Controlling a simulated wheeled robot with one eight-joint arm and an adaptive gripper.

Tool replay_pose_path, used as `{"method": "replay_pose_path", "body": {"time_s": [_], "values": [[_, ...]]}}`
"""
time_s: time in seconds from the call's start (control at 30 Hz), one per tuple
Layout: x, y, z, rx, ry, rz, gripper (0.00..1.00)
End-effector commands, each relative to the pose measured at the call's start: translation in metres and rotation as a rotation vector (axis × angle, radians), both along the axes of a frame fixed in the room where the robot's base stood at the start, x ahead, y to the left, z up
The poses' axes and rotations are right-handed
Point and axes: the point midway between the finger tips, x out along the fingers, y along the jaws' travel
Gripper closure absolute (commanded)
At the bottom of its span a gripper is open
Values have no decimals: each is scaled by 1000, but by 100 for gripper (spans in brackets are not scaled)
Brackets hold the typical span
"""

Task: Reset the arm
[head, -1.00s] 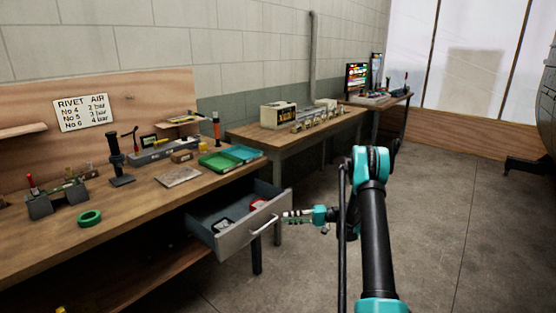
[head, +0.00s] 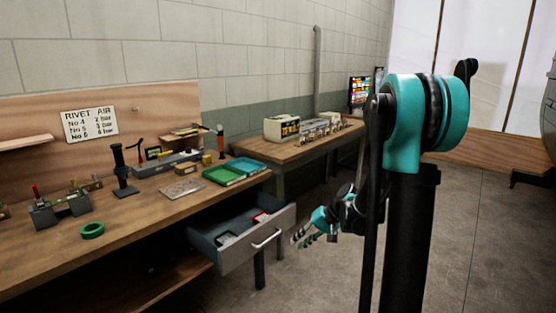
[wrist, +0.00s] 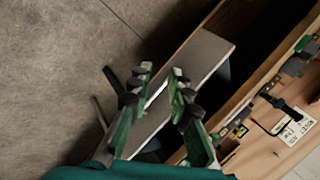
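My gripper (head: 306,232) is to the right of an open grey drawer (head: 238,258) under the workbench, apart from its handle (head: 267,239). In the wrist view my gripper (wrist: 164,75) has its two fingers spread with a gap between them and nothing held. The drawer front (wrist: 196,68) shows beyond the fingers. My arm stands tall at the right of the head view, with its elbow raised.
The workbench (head: 140,222) holds a green ring (head: 92,230), green trays (head: 223,175) and several tools. A second bench (head: 300,148) with boxes stands behind. The pulled-out drawer sticks into the aisle. The floor (head: 310,285) in front is clear.

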Motion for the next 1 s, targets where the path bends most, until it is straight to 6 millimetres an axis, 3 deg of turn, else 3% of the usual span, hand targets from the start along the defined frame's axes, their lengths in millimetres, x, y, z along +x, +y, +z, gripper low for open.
{"method": "replay_pose_path", "body": {"time_s": [0.1,0.6,0.8,1.0], "values": [[-35,-12,2,-99,-20,-14,81],[-166,-82,-15,-515,-146,-46,81],[-197,-105,-25,-627,-191,-47,81],[-206,-113,-27,-664,-206,-46,81]]}}
